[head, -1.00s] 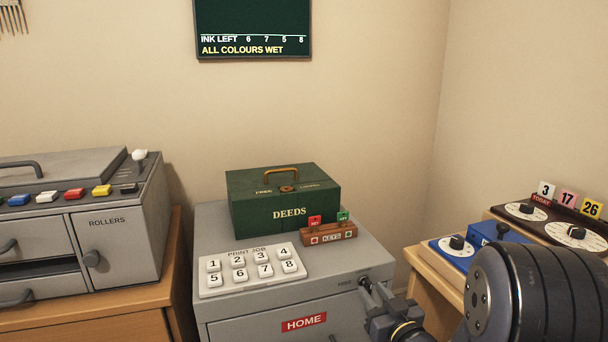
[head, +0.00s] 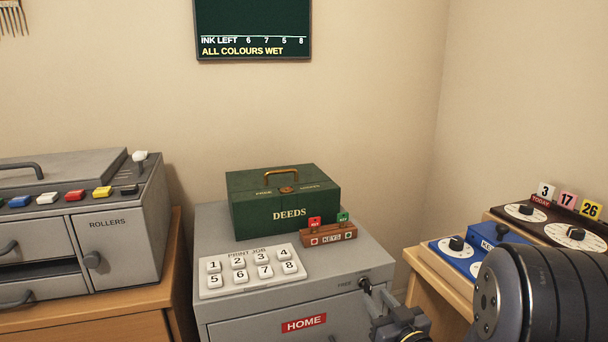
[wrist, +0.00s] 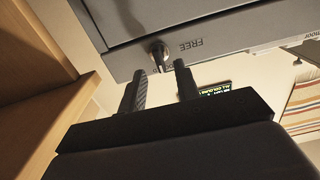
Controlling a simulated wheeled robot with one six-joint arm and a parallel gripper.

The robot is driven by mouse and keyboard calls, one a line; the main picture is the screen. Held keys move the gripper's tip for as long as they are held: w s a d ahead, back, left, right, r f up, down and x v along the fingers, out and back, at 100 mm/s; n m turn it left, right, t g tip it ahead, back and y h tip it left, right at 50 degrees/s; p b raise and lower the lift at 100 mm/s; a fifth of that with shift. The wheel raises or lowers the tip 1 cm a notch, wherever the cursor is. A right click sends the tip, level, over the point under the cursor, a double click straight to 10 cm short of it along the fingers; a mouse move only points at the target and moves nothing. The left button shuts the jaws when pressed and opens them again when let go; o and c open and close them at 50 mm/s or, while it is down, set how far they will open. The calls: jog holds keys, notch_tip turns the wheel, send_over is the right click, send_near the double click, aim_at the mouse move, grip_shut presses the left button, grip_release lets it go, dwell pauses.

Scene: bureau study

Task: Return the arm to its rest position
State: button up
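My gripper (head: 378,299) is in front of the grey cabinet (head: 235,322), just below the dark round lock or knob marked FREE (head: 365,284). In the wrist view its two dark fingers (wrist: 160,82) stand apart with nothing held between them. The knob (wrist: 160,54) shows just past the fingertips, between them, and looks clear of both. My arm comes in from the lower right of the head view and hides part of the right-hand desk.
On the cabinet are a green DEEDS box (head: 285,213), a KEYS rack (head: 328,237) and a PRINT JOB button pad (head: 252,271). A wooden desk with dials (head: 459,250) stands right, close to my arm. A grey rollers machine (head: 110,240) is left.

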aim_at(369, 291)
jog(key=x, duration=0.3)
jog(key=shift+w+a, duration=0.2)
jog(key=shift+w, duration=0.1)
jog(key=shift+s+d+n, duration=0.1)
jog(key=shift+s+n, duration=0.05)
jog(key=shift+n, duration=0.75)
jog(key=n, duration=0.9)
jog(key=shift+s+p, duration=0.1)
jog(key=shift+p, duration=0.25)
jog(key=v, duration=1)
jog(key=shift+s+p, duration=0.25)
jog(key=shift+p, duration=0.05)
